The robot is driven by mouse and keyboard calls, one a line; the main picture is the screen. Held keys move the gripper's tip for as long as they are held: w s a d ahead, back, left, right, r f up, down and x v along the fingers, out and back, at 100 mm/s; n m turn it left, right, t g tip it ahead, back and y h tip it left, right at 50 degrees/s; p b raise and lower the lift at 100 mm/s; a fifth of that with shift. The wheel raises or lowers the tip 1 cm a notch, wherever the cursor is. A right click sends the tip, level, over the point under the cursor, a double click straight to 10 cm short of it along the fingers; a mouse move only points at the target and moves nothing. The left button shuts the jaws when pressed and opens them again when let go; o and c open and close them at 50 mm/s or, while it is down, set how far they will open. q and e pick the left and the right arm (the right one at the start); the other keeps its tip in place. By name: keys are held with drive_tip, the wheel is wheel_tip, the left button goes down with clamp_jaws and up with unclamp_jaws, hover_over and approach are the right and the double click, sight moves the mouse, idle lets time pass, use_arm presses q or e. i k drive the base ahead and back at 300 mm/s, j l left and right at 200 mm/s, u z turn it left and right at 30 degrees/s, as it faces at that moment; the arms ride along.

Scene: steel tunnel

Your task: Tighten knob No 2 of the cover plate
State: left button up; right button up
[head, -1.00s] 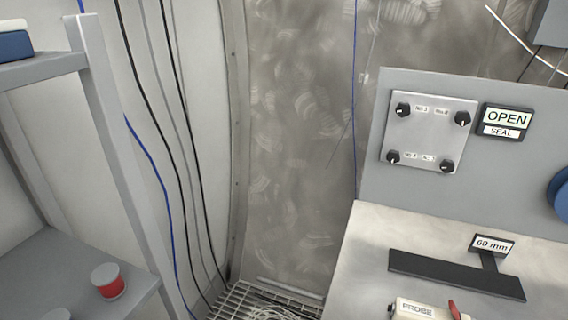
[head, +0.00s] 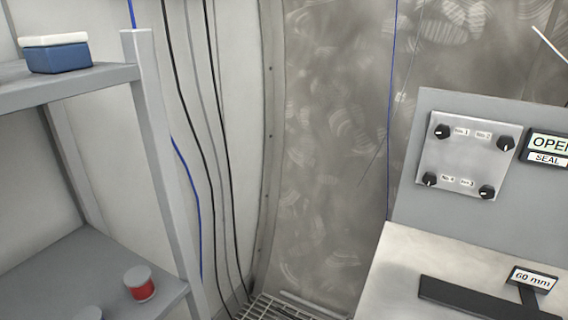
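The cover plate (head: 462,155) is a light metal square on the grey upright panel at the right of the head view. It has a black knob at each corner. Knob No 2 (head: 506,143) is at the top right corner, beside its small label (head: 484,135). Knob No 1 (head: 442,131) is at the top left. The lower knobs are at the bottom left (head: 429,179) and bottom right (head: 487,191). Neither of my grippers is in view.
An OPEN/SEAL sign (head: 546,148) sits right of the plate, cut by the picture edge. A bench (head: 385,285) below holds a black bar with a 60 mm tag (head: 534,279). A shelf (head: 95,84) at left carries a blue box (head: 56,56); a red-banded can (head: 139,283) stands lower.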

sight(505, 143)
drive_tip(key=z, duration=1.25)
